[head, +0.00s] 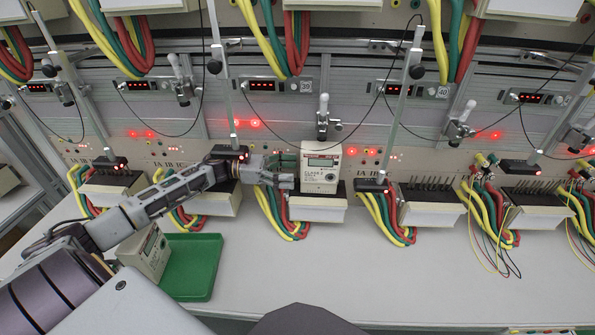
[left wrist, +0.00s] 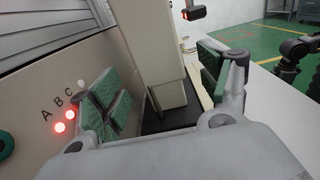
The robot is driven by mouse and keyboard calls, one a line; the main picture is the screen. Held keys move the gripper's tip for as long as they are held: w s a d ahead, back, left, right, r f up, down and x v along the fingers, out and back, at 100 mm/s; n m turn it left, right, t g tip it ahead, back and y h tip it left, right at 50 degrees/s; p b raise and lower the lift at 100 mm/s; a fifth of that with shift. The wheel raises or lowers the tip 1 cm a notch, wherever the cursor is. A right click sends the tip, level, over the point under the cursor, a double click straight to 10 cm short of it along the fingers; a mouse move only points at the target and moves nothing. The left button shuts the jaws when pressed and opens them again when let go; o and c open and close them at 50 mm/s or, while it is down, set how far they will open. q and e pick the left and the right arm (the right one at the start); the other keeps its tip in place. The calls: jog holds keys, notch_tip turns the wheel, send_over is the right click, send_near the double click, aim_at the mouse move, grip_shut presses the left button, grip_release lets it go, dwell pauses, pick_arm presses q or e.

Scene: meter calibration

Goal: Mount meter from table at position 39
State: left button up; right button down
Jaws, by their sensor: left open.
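A cream meter (head: 320,170) with a small display stands upright at the terminal base (head: 318,207) below the panel labelled 39 (head: 306,86). My left gripper (head: 281,172) is open at the meter's left side in the head view. In the left wrist view the meter (left wrist: 160,55) stands beyond and between the spread green-padded fingers of the left gripper (left wrist: 165,88), with visible gaps. Its lower end is at a black base (left wrist: 168,118); whether it is fully seated I cannot tell.
Another meter (head: 147,252) is beside a green tray (head: 192,268), partly hidden by my left arm. A toggle clamp (head: 323,116) hangs just above the upright meter. Neighbouring bases with coloured cables flank it. The front table is clear on the right.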

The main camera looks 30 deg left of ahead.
pick_arm(q)
jog(key=shift+v, duration=2.95)
jog(key=shift+s+d, duration=0.1)
